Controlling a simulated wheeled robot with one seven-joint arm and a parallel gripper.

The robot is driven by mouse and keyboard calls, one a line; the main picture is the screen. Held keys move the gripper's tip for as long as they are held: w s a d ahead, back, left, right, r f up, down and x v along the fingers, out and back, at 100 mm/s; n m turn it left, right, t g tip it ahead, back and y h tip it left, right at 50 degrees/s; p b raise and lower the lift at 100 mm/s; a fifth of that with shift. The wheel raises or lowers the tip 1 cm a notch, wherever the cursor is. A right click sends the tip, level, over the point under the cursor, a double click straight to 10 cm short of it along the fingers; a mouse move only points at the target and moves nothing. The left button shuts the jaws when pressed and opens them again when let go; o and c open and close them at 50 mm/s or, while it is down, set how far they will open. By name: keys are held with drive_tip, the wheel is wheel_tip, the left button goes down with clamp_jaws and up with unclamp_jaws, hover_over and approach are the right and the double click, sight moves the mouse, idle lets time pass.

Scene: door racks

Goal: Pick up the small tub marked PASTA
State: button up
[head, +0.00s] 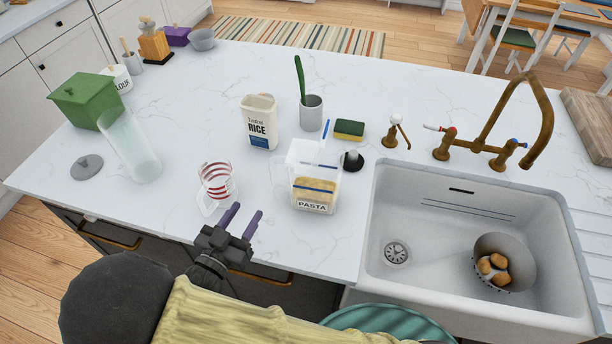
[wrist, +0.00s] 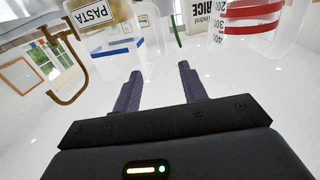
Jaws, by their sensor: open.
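The small tub marked PASTA (head: 313,194) stands on the white counter, left of the sink. It is clear, with tan contents, a blue band and a white PASTA label. In the wrist view, which looks upside down, the tub (wrist: 118,45) shows at the upper left, partly cut off by the top edge. My gripper (head: 245,217) is open and empty at the counter's front edge, left of the tub and apart from it. Its two purple fingers also show in the wrist view (wrist: 160,88).
A measuring cup with red marks (head: 216,180) stands just beyond my gripper. A RICE tub (head: 260,124), a grey cup with a green utensil (head: 311,113), a sponge (head: 349,129) and a black-based item (head: 352,162) stand nearby. The sink (head: 430,275) holds a colander (head: 505,262).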

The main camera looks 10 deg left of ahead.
sight(272, 172)
drive_tip(key=p+x, duration=0.3)
drive_tip(key=x, duration=0.7)
drive_tip(key=shift+w+d+r, duration=0.1)
drive_tip(key=shift+w+d, duration=0.1)
drive_tip(key=shift+w, duration=0.6)
drive_tip(key=shift+w+d+p, duration=0.15)
drive_tip(key=shift+w+p, duration=0.35)
drive_tip(key=shift+p, duration=0.05)
drive_tip(key=p+x, duration=0.2)
drive_tip(key=x, duration=0.1)
drive_tip(key=shift+w, duration=0.3)
drive_tip(key=shift+w+f, duration=0.25)
drive_tip(key=shift+w, duration=0.1)
